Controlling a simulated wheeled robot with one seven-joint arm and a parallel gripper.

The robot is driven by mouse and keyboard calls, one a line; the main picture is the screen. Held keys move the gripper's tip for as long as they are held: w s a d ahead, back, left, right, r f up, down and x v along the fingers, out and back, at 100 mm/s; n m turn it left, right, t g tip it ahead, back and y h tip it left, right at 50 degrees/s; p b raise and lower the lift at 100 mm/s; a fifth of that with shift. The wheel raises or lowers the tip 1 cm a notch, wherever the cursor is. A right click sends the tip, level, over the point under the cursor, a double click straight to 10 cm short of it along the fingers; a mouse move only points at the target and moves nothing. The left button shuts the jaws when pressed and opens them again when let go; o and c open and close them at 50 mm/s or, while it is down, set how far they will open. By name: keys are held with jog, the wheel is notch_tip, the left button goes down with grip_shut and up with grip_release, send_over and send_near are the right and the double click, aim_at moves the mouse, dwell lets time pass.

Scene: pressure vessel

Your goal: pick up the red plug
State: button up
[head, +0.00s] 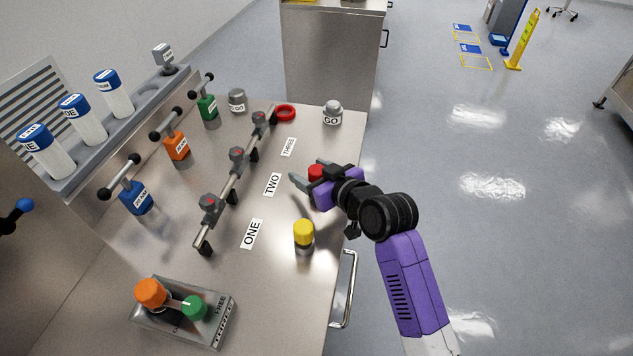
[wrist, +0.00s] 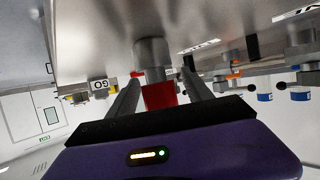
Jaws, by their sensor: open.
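The red plug (head: 316,172) is at the right side of the steel table top, near the label TWO, partly hidden by my gripper in the head view. In the wrist view the red plug (wrist: 160,95) shows between my two fingers, with a grey cylindrical part (wrist: 152,55) against it. My gripper (head: 305,178) is open, its fingers on either side of the plug. In the wrist view my gripper (wrist: 158,90) shows a finger on each side; whether either finger touches the plug I cannot tell.
A yellow-capped plug (head: 304,235) stands nearer on the table. A rail with grey clamps (head: 237,160) runs left of the labels. A grey GO piece (head: 333,113) and a red ring (head: 285,112) are farther back.

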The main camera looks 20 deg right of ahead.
jog(key=shift+w+f, duration=0.1)
jog(key=shift+w, duration=0.15)
grip_shut()
dwell(0.3)
notch_tip(320, 180, up, 20)
dwell(0.4)
